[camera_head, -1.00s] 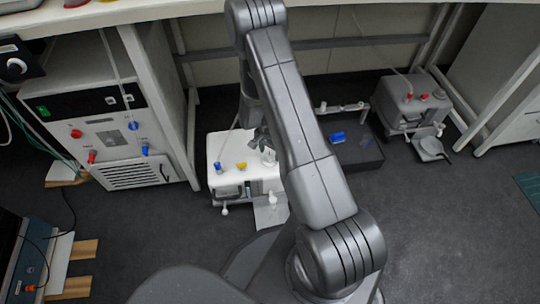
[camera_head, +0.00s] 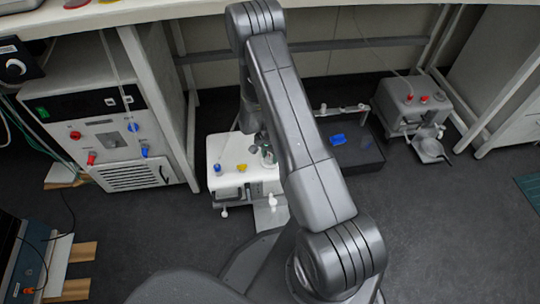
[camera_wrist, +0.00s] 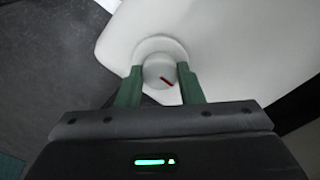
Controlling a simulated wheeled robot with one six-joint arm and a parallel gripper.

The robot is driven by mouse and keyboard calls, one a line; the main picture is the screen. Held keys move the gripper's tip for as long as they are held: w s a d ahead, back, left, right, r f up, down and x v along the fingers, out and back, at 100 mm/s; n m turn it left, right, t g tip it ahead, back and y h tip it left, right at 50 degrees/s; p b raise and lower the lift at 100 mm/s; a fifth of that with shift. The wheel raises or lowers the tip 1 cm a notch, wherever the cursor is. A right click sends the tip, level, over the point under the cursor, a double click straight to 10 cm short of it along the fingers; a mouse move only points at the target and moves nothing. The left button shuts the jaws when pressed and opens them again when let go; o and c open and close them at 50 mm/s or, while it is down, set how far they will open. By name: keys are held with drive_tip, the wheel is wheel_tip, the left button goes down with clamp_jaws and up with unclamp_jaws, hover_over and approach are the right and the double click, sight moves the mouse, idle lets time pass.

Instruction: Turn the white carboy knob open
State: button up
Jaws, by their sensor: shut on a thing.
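The white carboy (camera_head: 228,150) stands on the floor under the bench, left of my arm in the head view. Its top also fills much of the wrist view (camera_wrist: 240,45). The white knob (camera_wrist: 158,72), with a red mark pointing to the lower right, sits on that white surface. My gripper (camera_wrist: 160,80) has one green finger on each side of the knob and is shut on it. In the head view my gripper (camera_head: 265,150) is small and partly hidden by my arm at the carboy's right side.
A white cabinet (camera_head: 125,140) with red and blue fittings stands left of the carboy. A dark box (camera_head: 355,155) with a blue item is to the right, and a grey carboy (camera_head: 412,100) is farther right. The bench (camera_head: 150,12) runs overhead. Dark floor is clear in front.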

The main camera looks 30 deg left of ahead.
drive_tip(key=n+b, duration=0.1)
drive_tip(key=n, duration=0.3)
drive_tip(key=n+b, duration=0.1)
drive_tip(key=n, duration=0.3)
drive_tip(key=n+b, duration=0.1)
drive_tip(key=n, duration=0.4)
drive_tip(key=shift+n+b, duration=0.45)
drive_tip(key=shift+n, duration=1.85)
drive_tip(key=o, duration=1)
